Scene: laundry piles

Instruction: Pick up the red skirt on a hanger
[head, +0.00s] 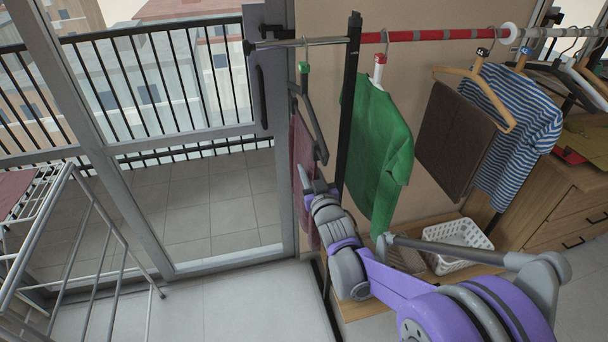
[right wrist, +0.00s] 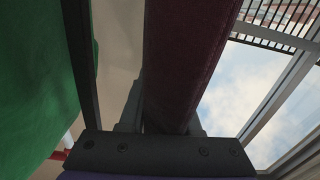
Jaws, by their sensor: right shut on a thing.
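The dark red skirt (head: 303,150) hangs from a black hanger (head: 310,110) with a green tag at the left end of the clothes rail, left of the black rack post. My right gripper (head: 312,183) is at the skirt, below the hanger. In the right wrist view the gripper (right wrist: 165,118) is shut on the skirt (right wrist: 187,55), which runs between its fingers. The fingertips are partly hidden by the cloth. My left gripper is not in view.
A green shirt (head: 378,145) hangs just right of the black post (head: 349,110). Brown trousers (head: 455,140) and a striped shirt (head: 518,120) hang further right. A white basket (head: 455,240) stands below. A drying rack (head: 85,220) stands left; the floor between is clear.

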